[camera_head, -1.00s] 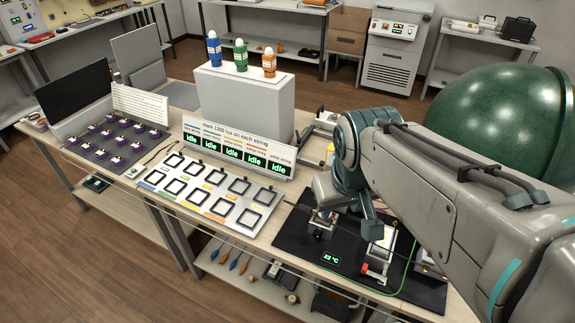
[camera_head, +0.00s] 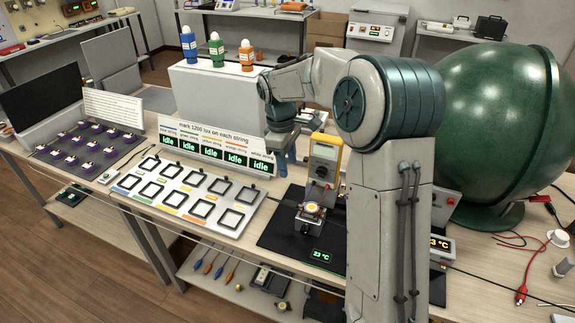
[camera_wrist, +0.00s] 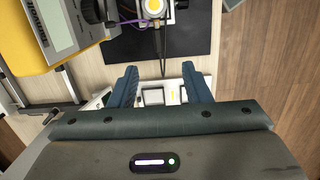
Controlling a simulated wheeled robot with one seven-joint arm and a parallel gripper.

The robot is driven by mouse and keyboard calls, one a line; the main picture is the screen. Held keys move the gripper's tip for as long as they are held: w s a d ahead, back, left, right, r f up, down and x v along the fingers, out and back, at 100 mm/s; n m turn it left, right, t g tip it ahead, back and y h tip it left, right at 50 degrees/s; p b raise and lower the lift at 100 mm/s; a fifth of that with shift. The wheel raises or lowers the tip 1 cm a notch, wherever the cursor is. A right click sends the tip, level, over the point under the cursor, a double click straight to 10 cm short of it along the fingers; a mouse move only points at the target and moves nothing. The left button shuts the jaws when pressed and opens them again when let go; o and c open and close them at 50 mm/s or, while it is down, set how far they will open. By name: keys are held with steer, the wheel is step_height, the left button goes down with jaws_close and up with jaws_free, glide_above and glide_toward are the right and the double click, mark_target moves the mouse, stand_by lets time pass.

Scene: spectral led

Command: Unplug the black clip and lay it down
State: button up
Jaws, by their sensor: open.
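I cannot make out the black clip for certain in either view. A small fixture with a yellow-white LED (camera_head: 312,210) stands on the black mat (camera_head: 275,238). The wrist view shows this LED (camera_wrist: 154,7) at the top edge, with dark leads and a purple wire by it; a black clip there is too small to tell. My gripper (camera_wrist: 162,85) is open and empty, its blue fingers pointing toward the LED fixture but apart from it. In the head view my gripper (camera_head: 283,160) hangs behind the mat, left of the yellow meter (camera_head: 323,160).
The yellow meter stands close behind the LED fixture. A white panel of square frames (camera_head: 190,195) lies left of the mat. The big green sphere (camera_head: 500,130) fills the right. A red clip (camera_head: 521,296) and loose wires lie at the right. My arm hides part of the mat.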

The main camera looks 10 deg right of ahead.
mark_target(293, 203)
steer(key=f, duration=0.4)
steer(key=d+f, duration=0.1)
steer(key=f, duration=0.9)
steer(key=shift+s+d+f+p, duration=0.2)
steer(key=shift+d+p, duration=0.05)
steer(key=shift+p, duration=0.05)
jaws_close()
